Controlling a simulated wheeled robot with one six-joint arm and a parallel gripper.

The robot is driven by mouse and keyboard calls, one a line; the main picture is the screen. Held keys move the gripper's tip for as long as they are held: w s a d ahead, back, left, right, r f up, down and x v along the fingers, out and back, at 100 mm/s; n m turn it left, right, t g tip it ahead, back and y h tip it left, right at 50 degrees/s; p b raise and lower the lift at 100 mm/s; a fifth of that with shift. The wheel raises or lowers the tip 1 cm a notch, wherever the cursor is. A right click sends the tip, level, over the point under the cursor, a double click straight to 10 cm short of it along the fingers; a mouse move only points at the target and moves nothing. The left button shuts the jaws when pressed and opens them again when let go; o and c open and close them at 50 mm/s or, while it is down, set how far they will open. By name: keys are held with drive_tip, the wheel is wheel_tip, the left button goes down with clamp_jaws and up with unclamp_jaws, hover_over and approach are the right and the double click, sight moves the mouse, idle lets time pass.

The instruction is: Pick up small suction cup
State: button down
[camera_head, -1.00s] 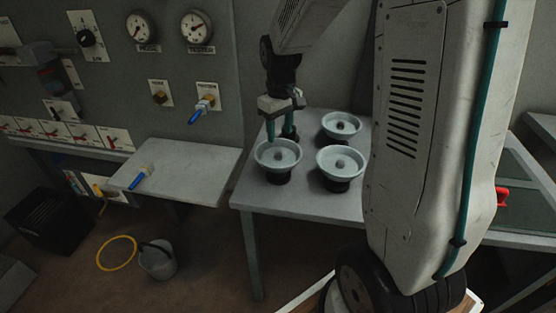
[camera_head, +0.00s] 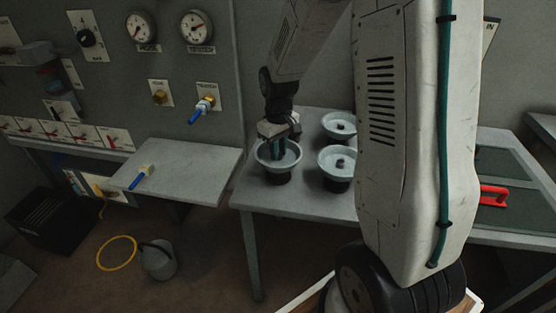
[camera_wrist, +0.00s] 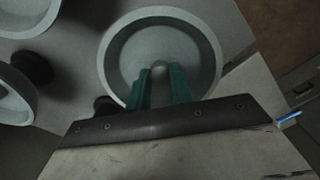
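Three pale round cups with dark bases and a small central knob stand on the grey table: a front-left cup (camera_head: 262,158), a front-right cup (camera_head: 328,166) and a back cup (camera_head: 340,127). They look alike in size, so I cannot tell which is the small one. My gripper (camera_head: 279,153) points down inside the front-left cup. The front-left cup (camera_wrist: 118,58) still rests on the table.
The grey table (camera_head: 262,196) has bare room at its front left. A wall panel (camera_head: 120,100) with gauges and switches stands at the left, with a shelf (camera_head: 190,165) below it. A red handle (camera_head: 493,196) lies at the right. A bucket (camera_head: 158,260) stands on the floor.

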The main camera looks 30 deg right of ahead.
wheel_tip(320, 180, up, 15)
idle(1.4)
